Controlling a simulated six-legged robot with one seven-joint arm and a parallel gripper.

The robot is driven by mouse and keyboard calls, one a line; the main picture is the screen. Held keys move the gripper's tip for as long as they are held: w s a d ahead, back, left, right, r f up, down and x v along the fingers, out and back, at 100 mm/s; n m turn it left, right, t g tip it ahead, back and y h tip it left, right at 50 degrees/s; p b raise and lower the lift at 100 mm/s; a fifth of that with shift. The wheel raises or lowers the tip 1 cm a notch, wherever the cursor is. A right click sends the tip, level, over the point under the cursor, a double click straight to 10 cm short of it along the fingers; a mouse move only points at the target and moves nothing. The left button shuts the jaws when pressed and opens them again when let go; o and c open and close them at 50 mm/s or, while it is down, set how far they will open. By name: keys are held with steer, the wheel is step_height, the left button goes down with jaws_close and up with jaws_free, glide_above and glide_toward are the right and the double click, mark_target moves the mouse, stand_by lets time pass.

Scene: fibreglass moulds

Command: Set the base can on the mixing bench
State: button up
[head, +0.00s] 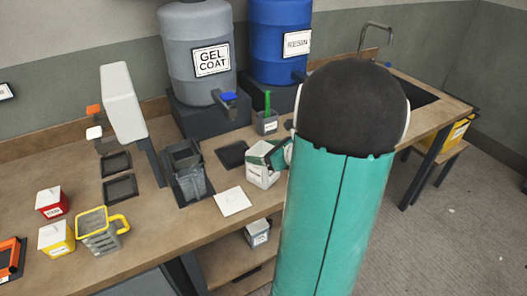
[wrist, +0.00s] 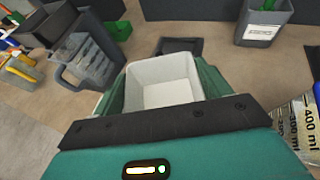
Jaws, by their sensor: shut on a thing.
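My gripper (wrist: 163,95) is shut on a square, open-topped white can (wrist: 165,80), with one green finger on either side of it. The can looks empty inside. In the head view the can (head: 262,178) is upright over the front part of the wooden bench (head: 150,228), and a green finger of my gripper (head: 277,155) shows at its rim. I cannot tell whether its bottom touches the bench top. No label naming it as the base can is readable. My arm hides the bench to its right.
A grey jug (head: 185,172) stands left of the can, beside a white square (head: 232,201). Behind are a dark pad (head: 233,154) and a grey holder (head: 267,123). A graduated vessel (wrist: 298,118) is close on the right in the wrist view. Gel coat (head: 198,60) and resin (head: 280,40) drums stand behind.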

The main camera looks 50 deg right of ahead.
steer(key=shift+f, duration=0.1)
steer(key=o, duration=2)
steer(key=shift+o, duration=0.2)
